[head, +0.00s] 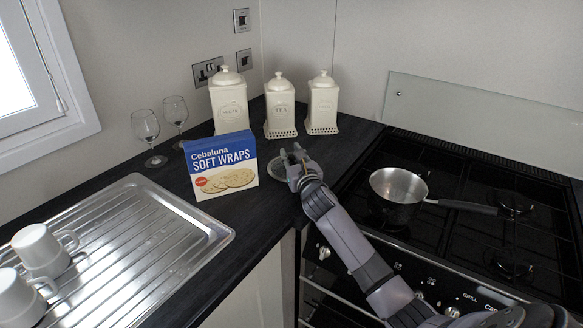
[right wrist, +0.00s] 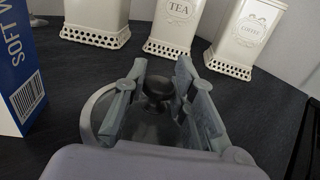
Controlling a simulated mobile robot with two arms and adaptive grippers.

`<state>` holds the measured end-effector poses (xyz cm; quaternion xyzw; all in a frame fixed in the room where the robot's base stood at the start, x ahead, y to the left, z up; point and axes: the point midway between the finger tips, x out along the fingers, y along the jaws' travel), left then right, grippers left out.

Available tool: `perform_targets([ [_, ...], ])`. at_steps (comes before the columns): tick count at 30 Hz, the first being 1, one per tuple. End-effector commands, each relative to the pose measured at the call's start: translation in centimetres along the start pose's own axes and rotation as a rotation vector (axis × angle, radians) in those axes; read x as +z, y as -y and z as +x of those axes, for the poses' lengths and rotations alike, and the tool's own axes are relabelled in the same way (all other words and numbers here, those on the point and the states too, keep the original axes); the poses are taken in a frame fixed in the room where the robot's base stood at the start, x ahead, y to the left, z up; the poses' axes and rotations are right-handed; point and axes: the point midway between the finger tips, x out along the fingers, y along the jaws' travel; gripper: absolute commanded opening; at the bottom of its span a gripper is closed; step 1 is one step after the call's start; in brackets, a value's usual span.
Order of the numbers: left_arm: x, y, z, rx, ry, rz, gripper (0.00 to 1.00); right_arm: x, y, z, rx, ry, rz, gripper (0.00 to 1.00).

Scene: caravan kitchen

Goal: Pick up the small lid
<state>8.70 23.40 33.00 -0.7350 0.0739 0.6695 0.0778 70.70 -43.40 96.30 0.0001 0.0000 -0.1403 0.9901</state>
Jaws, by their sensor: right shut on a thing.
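The small lid (head: 276,171) is round and see-through with a grey rim. It is at the counter corner, just right of the wraps box. My right gripper (head: 291,156) is over it and partly hides it. In the right wrist view, the fingers of my right gripper (right wrist: 157,82) are closed around the dark knob of the lid (right wrist: 98,118). The rim shows left of the fingers, and the rest is hidden by my gripper. I cannot tell whether the lid touches the counter. My left gripper is not in view.
A Soft Wraps box (head: 221,165) stands close left of the lid. Three cream canisters, one marked tea (head: 280,106), stand behind. A saucepan (head: 398,190) sits on the hob to the right. Two wine glasses (head: 146,127), a metal drainer (head: 135,235) and white mugs (head: 42,250) are left.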

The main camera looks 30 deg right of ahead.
Motion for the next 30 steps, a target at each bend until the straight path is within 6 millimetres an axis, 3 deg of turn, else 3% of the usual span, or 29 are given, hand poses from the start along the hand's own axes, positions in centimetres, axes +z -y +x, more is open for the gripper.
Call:
perform_targets([
  [8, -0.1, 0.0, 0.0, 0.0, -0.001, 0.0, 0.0, 0.0, 0.0, 0.0, 0.0, 0.0, 0.0, 0.0],
  [21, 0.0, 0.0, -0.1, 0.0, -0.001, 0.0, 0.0, 0.3, 0.0, 0.0, 0.001, 0.003, -0.001, 0.0],
  [26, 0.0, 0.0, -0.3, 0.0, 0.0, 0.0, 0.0, 1.7, 0.1, 0.1, 0.0, 0.005, -0.004, 0.0],
  [30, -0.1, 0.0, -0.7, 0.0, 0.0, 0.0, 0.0, 4.3, 0.1, 0.0, 0.001, 0.009, -0.006, 0.0],
])
